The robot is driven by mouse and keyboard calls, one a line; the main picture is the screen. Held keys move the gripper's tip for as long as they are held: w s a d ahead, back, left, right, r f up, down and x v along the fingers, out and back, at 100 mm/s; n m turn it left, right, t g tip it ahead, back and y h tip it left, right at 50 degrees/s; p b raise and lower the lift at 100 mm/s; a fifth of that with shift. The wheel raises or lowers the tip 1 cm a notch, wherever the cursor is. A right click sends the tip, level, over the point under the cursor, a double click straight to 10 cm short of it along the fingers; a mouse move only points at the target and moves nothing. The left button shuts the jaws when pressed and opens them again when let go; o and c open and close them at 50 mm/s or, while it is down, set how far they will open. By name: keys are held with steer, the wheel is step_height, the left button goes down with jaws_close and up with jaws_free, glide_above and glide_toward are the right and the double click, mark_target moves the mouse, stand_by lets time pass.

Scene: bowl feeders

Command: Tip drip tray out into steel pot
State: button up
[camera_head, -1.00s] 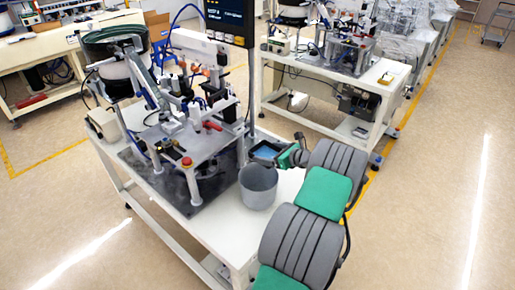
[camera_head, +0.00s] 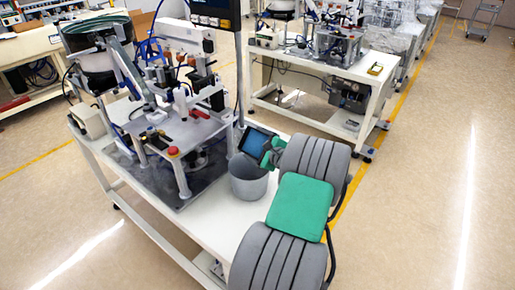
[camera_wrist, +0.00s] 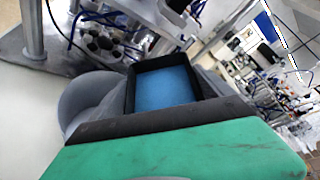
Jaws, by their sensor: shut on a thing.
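The drip tray (camera_head: 255,142) is a small dark rectangular tray with a blue inside. My gripper (camera_head: 268,152) is shut on its near right side and holds it up at the back rim of the steel pot. The tray looks tilted, with its blue inside facing the head camera. The steel pot (camera_head: 249,184) is a grey open bucket standing upright on the white table. In the wrist view the tray (camera_wrist: 165,88) sits just beyond my gripper, overlapping the pot (camera_wrist: 88,100). Whether tray and pot touch, and what is inside the pot, I cannot tell.
A bowl feeder machine (camera_head: 178,125) with a red knob stands left of the pot on the white table (camera_head: 215,235). A dark screen (camera_head: 213,12) on a pole rises behind it. A second machine table (camera_head: 320,88) stands further back. The floor to the right is clear.

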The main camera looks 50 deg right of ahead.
steer(key=shift+a+n+t+h+b, duration=0.2)
steer(key=shift+a+n+h+b, duration=0.15)
steer(key=shift+n+b, duration=0.6)
steer(key=shift+a+n+t+h+b, duration=0.25)
steer(key=shift+n+h+b, duration=0.15)
steer(key=shift+b, duration=0.9)
steer(key=shift+a+r+n+b, duration=0.1)
steer(key=shift+r+n+b, duration=0.15)
steer(key=shift+n+b, duration=0.15)
stand_by(1.0)
